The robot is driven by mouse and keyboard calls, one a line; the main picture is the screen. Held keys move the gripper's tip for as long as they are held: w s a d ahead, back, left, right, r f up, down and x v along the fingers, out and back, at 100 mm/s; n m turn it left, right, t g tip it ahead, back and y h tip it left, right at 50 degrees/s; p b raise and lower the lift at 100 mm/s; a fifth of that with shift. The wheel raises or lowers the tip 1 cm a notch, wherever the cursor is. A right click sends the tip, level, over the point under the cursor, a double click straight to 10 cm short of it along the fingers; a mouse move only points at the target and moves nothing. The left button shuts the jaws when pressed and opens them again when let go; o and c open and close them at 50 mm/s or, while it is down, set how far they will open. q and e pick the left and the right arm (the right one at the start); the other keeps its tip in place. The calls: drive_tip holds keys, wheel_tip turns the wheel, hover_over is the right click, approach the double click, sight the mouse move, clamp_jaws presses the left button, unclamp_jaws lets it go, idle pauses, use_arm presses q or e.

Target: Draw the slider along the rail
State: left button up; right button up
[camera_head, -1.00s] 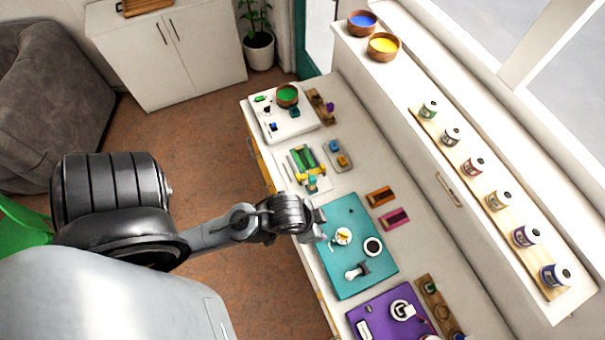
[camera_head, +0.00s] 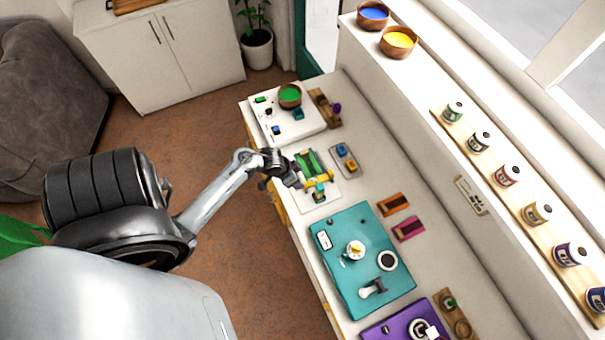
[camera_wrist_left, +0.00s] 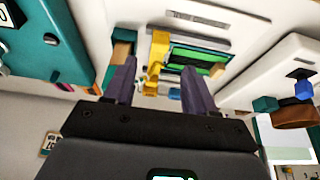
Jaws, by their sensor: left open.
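A small white board (camera_head: 329,197) on the counter holds a green block-like piece (camera_head: 310,162) with a yellow part (camera_head: 318,181) and a small teal block. I cannot tell for certain which part is the slider or the rail. My left gripper (camera_head: 299,183) is at the left side of this board. In the left wrist view, its two dark fingers (camera_wrist_left: 158,78) are apart, with the yellow part (camera_wrist_left: 157,52) and green piece (camera_wrist_left: 195,58) beyond them. Nothing shows gripped. My right gripper is out of view.
A white board (camera_head: 300,131) with a green bowl (camera_head: 289,93) lies farther. Orange (camera_head: 393,204) and magenta (camera_head: 409,228) trays lie to the right.

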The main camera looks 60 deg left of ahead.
sight(318, 180)
use_arm(q)
drive_tip(key=b+x, duration=0.1)
drive_tip(key=x, duration=0.6)
drive_tip(key=shift+w+f, duration=0.2)
drive_tip(key=shift+f, duration=0.05)
clamp_jaws()
